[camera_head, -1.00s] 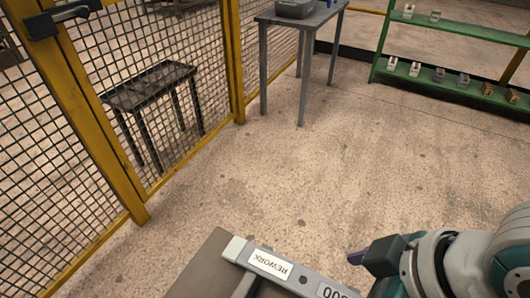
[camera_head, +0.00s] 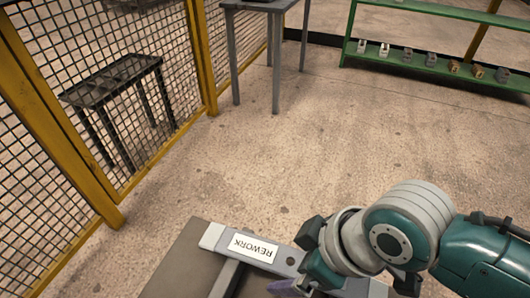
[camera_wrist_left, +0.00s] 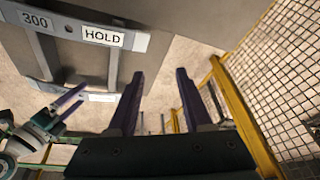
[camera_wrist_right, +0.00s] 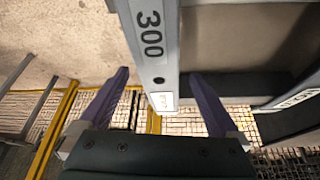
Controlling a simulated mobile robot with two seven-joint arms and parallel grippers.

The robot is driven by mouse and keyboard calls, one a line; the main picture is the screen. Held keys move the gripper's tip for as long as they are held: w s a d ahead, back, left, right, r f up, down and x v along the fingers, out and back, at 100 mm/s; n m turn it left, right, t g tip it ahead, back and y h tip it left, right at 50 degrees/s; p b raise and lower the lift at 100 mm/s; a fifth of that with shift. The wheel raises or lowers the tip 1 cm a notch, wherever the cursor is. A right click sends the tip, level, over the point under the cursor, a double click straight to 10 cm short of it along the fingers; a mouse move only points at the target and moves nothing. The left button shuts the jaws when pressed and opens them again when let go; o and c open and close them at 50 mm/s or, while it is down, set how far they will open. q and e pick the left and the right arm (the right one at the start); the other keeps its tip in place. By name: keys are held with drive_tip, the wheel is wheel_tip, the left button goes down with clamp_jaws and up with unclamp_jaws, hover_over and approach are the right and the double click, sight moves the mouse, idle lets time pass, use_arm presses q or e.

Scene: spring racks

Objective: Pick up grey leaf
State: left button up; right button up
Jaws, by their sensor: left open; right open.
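A grey flat bar (camera_head: 215,238) with a "REWORK" label lies at the bottom of the head view. In the right wrist view a grey bar (camera_wrist_right: 152,45) marked "300" runs between the spread fingers. I cannot tell whether this bar is the grey leaf or a rack part. My right gripper (camera_wrist_right: 160,78) is open, its purple fingers on either side of the bar; contact is not clear. In the left wrist view a grey bar (camera_wrist_left: 67,30) reads "300" and "HOLD". My left gripper (camera_wrist_left: 160,74) is open and empty; the head view does not show it.
A brown-grey panel (camera_head: 180,262) lies by the bar. A yellow mesh fence (camera_head: 60,130) stands at left, with a dark table (camera_head: 115,78) behind it. A grey table (camera_head: 255,6) and a green shelf (camera_head: 430,67) with small blocks stand behind. The middle floor is clear.

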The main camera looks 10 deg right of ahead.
clamp_jaws()
idle(0.8)
drive_tip(key=shift+w+r, duration=0.1)
drive_tip(key=shift+r, duration=0.05)
